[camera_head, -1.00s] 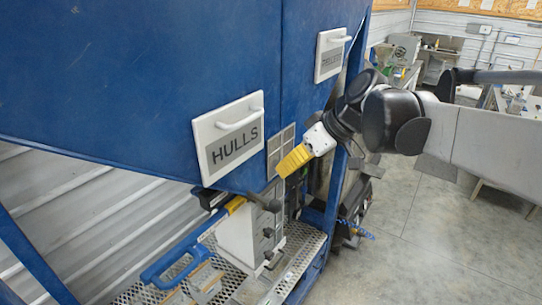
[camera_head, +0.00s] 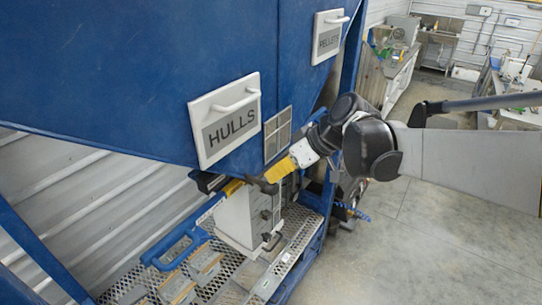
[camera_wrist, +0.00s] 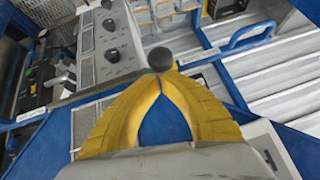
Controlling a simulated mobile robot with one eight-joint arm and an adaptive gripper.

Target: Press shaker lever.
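A lever with a dark round knob (camera_head: 265,186) sticks out below the hopper; I take it to be the shaker lever. In the wrist view the knob (camera_wrist: 160,58) is just beyond my fingertips, with a grey rod running left from it. My gripper (camera_head: 284,172) has yellow fingers and comes in from the right, close to the knob. In the wrist view my gripper (camera_wrist: 160,78) has its fingertips together, with a bowed gap behind them. The tips look at or almost at the knob; I cannot tell if they touch.
The blue hopper (camera_head: 120,70) with a white HULLS panel (camera_head: 226,118) hangs above the lever. A blue handle (camera_head: 170,254) is at the lower left. A grey control box with black knobs (camera_wrist: 108,40) stands beside the lever. Open concrete floor (camera_head: 440,250) lies at right.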

